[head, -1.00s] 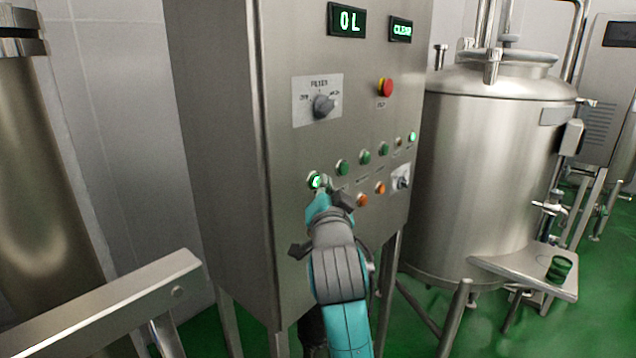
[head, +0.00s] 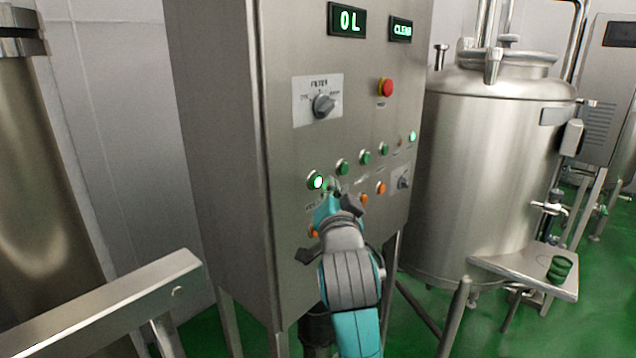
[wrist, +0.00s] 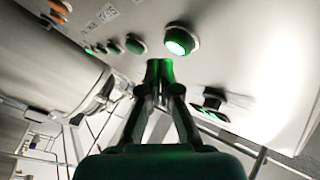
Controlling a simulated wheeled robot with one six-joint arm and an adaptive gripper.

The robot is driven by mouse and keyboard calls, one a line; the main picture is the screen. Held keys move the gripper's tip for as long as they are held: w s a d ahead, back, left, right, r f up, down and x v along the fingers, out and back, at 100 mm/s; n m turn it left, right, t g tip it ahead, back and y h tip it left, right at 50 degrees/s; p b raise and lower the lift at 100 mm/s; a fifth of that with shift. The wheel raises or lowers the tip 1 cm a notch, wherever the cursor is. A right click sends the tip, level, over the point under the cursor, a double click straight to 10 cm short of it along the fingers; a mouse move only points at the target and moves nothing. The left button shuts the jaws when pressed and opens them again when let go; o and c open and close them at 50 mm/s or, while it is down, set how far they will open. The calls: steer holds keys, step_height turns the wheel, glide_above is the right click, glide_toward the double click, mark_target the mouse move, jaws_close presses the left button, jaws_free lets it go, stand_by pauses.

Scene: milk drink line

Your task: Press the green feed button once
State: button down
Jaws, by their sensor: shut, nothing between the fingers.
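A row of green buttons runs across the steel control cabinet. The leftmost one is lit, at the lower left of the panel in the head view (head: 316,181), and it shows large in the wrist view (wrist: 179,41). I cannot read its label, so I cannot confirm it is the feed button. My gripper (head: 332,194) is shut and empty, its tips just right of and below the lit button. In the wrist view the closed tips (wrist: 158,68) are beside the lit button, with a gap showing between them.
Other green buttons (head: 343,167) continue to the right. Orange buttons (head: 381,188) sit below. A red stop button (head: 386,87) and a filter knob (head: 323,105) are higher on the panel. A steel tank (head: 485,180) stands right and a metal rail (head: 110,305) at lower left.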

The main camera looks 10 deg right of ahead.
steer(key=s+d, duration=0.1)
steer(key=s, duration=0.1)
steer(key=s+d, duration=0.2)
stand_by(0.4)
stand_by(0.4)
steer(key=s+f+n+g+y, duration=0.1)
steer(key=s+f+n, duration=0.1)
steer(key=s+f, duration=0.6)
steer(key=s+f+n+y, duration=0.15)
steer(key=s+f, duration=0.25)
steer(key=f, duration=0.8)
steer(key=s+f+n+g, duration=0.1)
steer(key=s+f+n, duration=0.1)
steer(key=s+f, duration=0.6)
steer(key=s+a+f+n+g, duration=0.1)
steer(key=s+f, duration=0.4)
steer(key=s, duration=0.3)
steer(key=s+f+n, duration=0.1)
steer(key=s+f, duration=0.4)
steer(key=s, duration=0.3)
steer(key=s+r+n+g, duration=0.1)
steer(key=s, duration=1.4)
steer(key=shift+s+n+g, duration=0.3)
steer(key=shift+n, duration=0.05)
